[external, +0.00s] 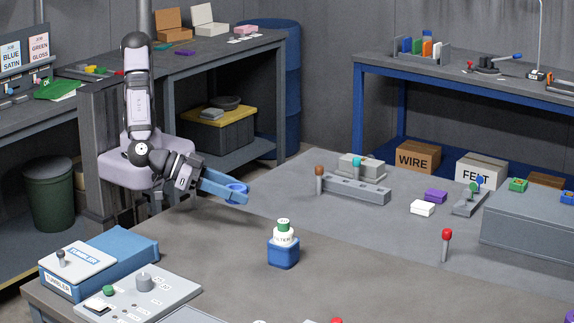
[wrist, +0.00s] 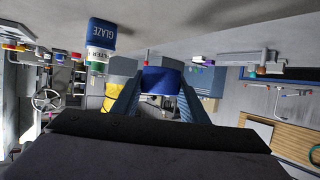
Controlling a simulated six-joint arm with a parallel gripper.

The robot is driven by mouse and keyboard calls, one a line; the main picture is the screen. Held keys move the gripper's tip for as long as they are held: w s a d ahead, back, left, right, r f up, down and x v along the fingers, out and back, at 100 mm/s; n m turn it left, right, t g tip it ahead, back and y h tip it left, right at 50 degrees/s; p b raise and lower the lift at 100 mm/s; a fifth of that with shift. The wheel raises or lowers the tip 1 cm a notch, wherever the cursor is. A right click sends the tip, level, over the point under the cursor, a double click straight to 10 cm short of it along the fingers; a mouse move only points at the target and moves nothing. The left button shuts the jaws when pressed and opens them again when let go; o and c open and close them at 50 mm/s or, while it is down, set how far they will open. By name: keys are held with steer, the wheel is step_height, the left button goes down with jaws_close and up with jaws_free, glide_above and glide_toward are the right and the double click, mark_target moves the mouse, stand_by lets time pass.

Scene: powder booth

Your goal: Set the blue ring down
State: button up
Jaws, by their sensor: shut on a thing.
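The blue ring (external: 236,188) is between the fingertips of my gripper (external: 231,191), held in the air above the table's left part. In the wrist view the ring (wrist: 163,80) shows as a dark blue band between the two blue fingers of my gripper (wrist: 161,92), which is shut on it. The ring is clear of the tabletop. Part of its outer side is hidden by the fingers in the external view.
A blue GLAZE block (external: 284,253) with a white FILTER piece (external: 283,236) and green top stands right of and nearer than my gripper. A grey holed bar (external: 356,190) with pegs lies further back. Bare tabletop (external: 360,250) is free right of the block.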

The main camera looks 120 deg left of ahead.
mark_target(234, 240)
steer(key=d, duration=0.1)
steer(key=w+d+m+t+h, duration=0.1)
steer(key=d+r+m+h, duration=0.1)
steer(key=shift+w+d, duration=0.1)
steer(key=shift+w, duration=0.25)
steer(key=shift+f, duration=4.95)
